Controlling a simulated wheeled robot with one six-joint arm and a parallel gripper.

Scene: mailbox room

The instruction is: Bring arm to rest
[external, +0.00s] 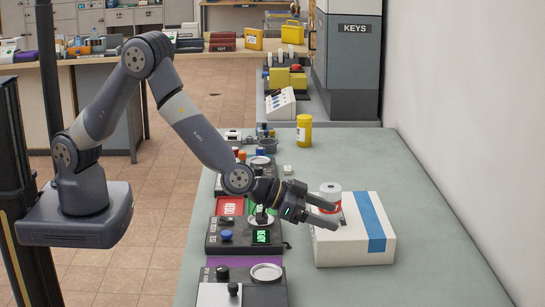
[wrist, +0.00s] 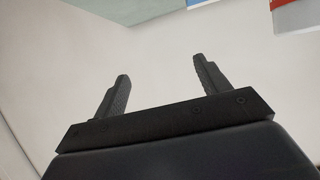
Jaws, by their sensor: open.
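My arm (external: 201,127) reaches out from its base over the green-grey table. My gripper (external: 327,214) is in front of the upper left part of a white box with a blue stripe (external: 352,248) in the external view. In the wrist view my gripper (wrist: 158,85) has its two fingers spread wide with nothing between them. Whether the fingers touch the box or the red and white roll (external: 330,193) on it cannot be told.
Below my wrist stands a dark device with a lit green display (external: 262,236). Another device with a round plate (external: 267,272) is in front. A yellow jar (external: 304,130) stands farther back. A white wall (external: 455,110) bounds the table on the right. The table's right part (external: 425,220) is clear.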

